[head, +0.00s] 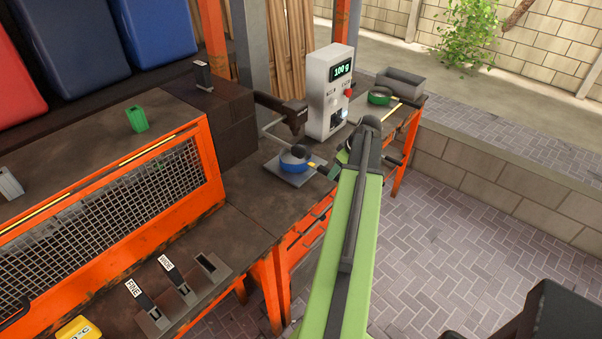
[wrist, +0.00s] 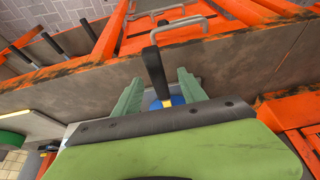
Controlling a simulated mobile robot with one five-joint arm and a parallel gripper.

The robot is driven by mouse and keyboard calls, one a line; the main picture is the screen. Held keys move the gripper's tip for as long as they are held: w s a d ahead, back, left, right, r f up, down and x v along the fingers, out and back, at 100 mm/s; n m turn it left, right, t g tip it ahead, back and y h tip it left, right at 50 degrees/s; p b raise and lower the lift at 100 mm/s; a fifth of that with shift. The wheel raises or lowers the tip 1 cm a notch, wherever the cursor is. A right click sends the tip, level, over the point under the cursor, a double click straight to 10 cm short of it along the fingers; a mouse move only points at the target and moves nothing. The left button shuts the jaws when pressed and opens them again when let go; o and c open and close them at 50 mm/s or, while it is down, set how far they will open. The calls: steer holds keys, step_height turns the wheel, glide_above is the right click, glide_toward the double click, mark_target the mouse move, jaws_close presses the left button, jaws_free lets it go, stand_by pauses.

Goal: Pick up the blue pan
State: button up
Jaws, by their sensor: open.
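The blue pan (head: 291,164) sits on a grey plate (head: 281,174) on the workbench, left of the white scale box in the head view. Its handle points right, toward my gripper. In the wrist view the black handle (wrist: 153,68) with its yellow collar lies between the fingers of my gripper (wrist: 157,84). The fingers are open, one on each side of the handle, with gaps to it. Only a sliver of the blue pan (wrist: 178,100) shows there; my gripper body hides the rest. Whether the fingers are at the handle's height I cannot tell.
The white box reading 100 g (head: 330,92) stands just behind. A green pan (head: 380,96) and a grey tray (head: 402,82) are farther right. An orange mesh guard (head: 130,195) stands left.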

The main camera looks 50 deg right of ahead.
steer(key=b+x, duration=0.4)
steer(key=shift+s+d+f, duration=0.15)
steer(key=shift+d+f, duration=0.15)
steer(key=shift+f, duration=0.15)
steer(key=shift+f+b, duration=0.25)
steer(key=shift+b, duration=0.25)
steer(key=shift+w+r, duration=0.2)
jaws_close()
stand_by(0.4)
